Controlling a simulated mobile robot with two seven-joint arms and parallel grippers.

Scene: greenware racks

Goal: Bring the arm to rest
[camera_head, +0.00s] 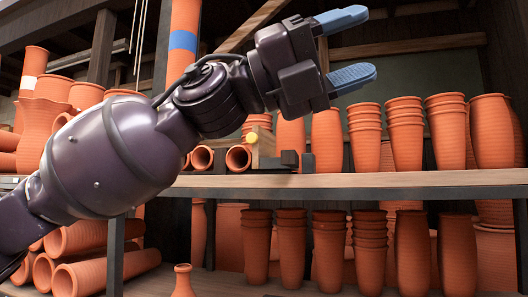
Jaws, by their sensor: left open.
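My left gripper (350,49) has two blue fingers held wide apart with nothing between them. It points to the right, raised in front of the upper shelf and apart from the pots. My left arm (120,150) comes in from the left and crosses the view diagonally upward. It hides part of the shelves and pots behind it. My right gripper does not show.
An upper shelf (430,180) carries several stacks of terracotta pots (405,140) below the gripper. More pots (458,250) stand on the lower shelf. Stacked clay pipes (95,270) lie at lower left. A small bottle-shaped pot (183,283) stands at the bottom.

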